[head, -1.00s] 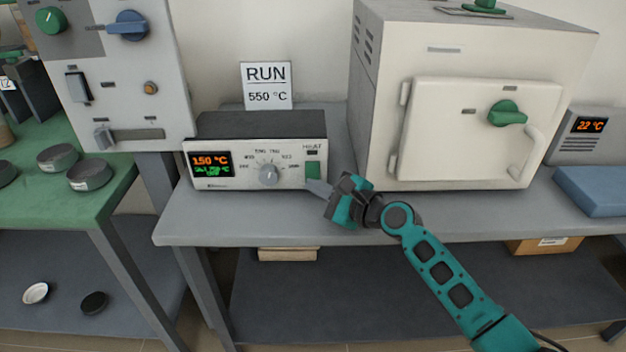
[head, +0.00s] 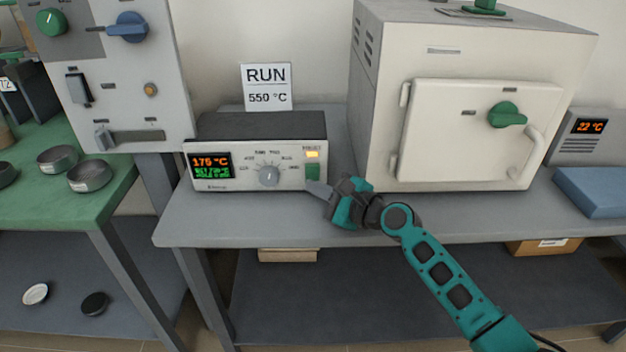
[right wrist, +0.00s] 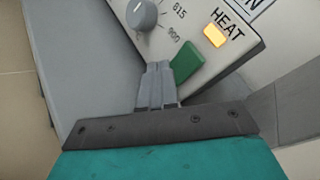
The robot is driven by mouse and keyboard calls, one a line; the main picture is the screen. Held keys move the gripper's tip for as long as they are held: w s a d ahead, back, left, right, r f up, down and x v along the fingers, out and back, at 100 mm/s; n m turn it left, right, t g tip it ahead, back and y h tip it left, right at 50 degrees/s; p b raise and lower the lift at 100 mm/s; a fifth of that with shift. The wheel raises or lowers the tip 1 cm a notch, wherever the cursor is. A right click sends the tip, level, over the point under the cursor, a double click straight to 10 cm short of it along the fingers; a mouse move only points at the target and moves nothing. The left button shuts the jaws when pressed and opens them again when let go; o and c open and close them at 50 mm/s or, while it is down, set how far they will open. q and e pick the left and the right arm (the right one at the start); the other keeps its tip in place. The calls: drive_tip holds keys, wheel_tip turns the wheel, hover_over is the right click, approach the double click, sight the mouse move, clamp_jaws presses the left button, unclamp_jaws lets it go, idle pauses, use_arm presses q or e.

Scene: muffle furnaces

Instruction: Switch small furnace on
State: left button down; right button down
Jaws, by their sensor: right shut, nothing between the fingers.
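The small furnace's control unit (head: 225,150) sits on the grey bench, with a dial (head: 268,175) and a display (head: 211,166) reading about 175 °C in orange. Its HEAT lamp (head: 313,154) glows amber, and the lamp also shows lit in the right wrist view (right wrist: 214,36). Below the lamp is a green rocker switch (head: 312,172), also in the right wrist view (right wrist: 187,63). My right gripper (head: 318,188) is shut and empty, its fingertips at the lower edge of the switch; whether they touch it I cannot tell. The white furnace (head: 455,130) stands to the right, its door shut. My left gripper is not in view.
A sign (head: 267,87) reading RUN 550 °C stands behind the unit. A grey panel (head: 118,75) with knobs is at the left, above a green table (head: 110,205) with round dishes. A display box (head: 583,135) reading 22 °C and a blue block (head: 590,192) are at the right.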

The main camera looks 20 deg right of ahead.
drive_tip(key=shift+s+a+r+p, duration=0.1)
drive_tip(key=shift+s+r+p, duration=0.15)
drive_tip(key=shift+s, duration=0.2)
drive_tip(key=shift+f, duration=0.15)
drive_tip(key=s, duration=0.1)
drive_tip(key=s+p, duration=0.1)
drive_tip(key=s+a+p, duration=0.1)
drive_tip(key=shift+r, duration=0.3)
drive_tip(key=shift+s+a+p, duration=0.2)
drive_tip(key=shift+s+p, duration=0.5)
drive_tip(key=shift+s, duration=0.25)
